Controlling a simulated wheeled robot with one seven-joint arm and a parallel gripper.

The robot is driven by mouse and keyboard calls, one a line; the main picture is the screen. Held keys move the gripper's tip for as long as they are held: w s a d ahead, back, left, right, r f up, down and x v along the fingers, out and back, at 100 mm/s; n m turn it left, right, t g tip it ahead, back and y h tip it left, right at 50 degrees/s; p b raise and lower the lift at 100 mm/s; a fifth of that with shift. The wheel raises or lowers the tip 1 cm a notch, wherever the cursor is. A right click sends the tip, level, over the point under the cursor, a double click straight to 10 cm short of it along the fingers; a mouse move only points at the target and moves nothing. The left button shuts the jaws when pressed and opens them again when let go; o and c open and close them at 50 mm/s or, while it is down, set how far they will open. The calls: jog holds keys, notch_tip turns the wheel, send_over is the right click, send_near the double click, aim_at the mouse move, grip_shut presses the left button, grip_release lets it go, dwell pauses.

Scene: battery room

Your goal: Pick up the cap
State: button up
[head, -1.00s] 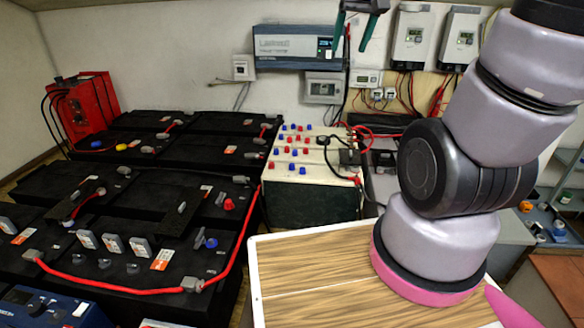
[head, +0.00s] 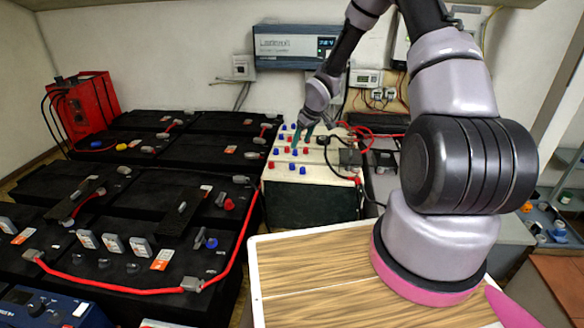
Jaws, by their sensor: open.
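Several small red and blue caps sit in rows on the white top of a battery (head: 310,207) at the centre, among them a blue cap (head: 292,170) and a red cap (head: 271,164). Which one is the task's cap I cannot tell. My gripper (head: 302,142), with green fingers, points down over the far part of this top, among the caps. It is open. Its fingers hide some caps behind them, and whether they touch any is too small to tell.
Black batteries (head: 120,190) with grey terminals and red cables fill the left. A red charger (head: 83,108) stands behind them. A black clamp and red cables lie at the white battery's right edge. A blue inverter (head: 290,47) hangs on the wall above.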

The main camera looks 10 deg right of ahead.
send_near(292, 164)
jog(key=x, duration=0.2)
jog(key=shift+a+f, duration=0.1)
jog(key=shift+f, duration=0.15)
jog(key=shift+x, duration=3.15)
grip_shut()
